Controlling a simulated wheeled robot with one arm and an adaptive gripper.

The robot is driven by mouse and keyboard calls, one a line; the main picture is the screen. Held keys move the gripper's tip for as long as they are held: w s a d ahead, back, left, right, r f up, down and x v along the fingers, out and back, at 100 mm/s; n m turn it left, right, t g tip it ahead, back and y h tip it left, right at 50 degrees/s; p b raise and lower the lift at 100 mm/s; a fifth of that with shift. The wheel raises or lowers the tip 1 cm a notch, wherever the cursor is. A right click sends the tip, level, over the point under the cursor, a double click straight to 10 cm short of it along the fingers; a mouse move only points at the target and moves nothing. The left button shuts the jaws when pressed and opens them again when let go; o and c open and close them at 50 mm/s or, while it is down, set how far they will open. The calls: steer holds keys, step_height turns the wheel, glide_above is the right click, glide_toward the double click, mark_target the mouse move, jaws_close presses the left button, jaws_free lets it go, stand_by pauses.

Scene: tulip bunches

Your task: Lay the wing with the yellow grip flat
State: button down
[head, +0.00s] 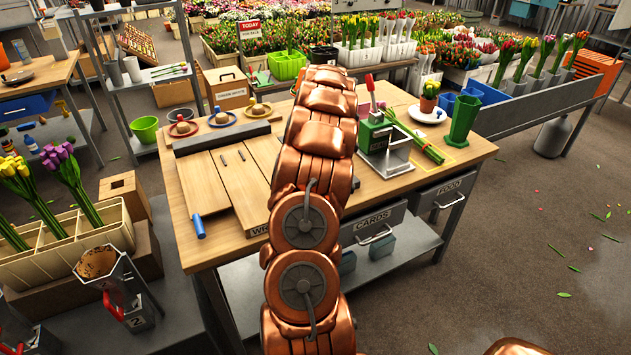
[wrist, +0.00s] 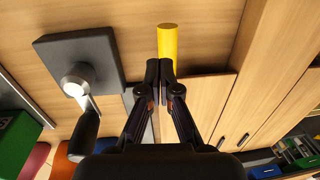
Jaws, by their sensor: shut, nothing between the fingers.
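The yellow grip (wrist: 167,40) shows in the wrist view as a short upright-looking cylinder just beyond my fingertips. My gripper (wrist: 166,70) is shut and empty, its tips close to the grip's lower end; whether they touch it I cannot tell. A pale wooden panel (wrist: 206,103) lies beside the fingers, probably the wing; its tilt is unclear. In the head view my arm hides the gripper and the yellow grip. Wooden panels (head: 203,184) lie on the workbench (head: 460,155) left of my arm, with a blue grip (head: 198,227) at the front.
A dark bar (head: 222,137) runs behind the panels. A dark plate with a knob and lever (wrist: 78,62) is left of my fingers in the wrist view.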

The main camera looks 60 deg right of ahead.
step_height(320, 180, up, 11)
steer(key=s+d+b, duration=0.1)
steer(key=b, duration=0.1)
steer(key=shift+d, duration=0.4)
steer(key=shift+s+r, duration=0.1)
steer(key=shift+r, duration=0.05)
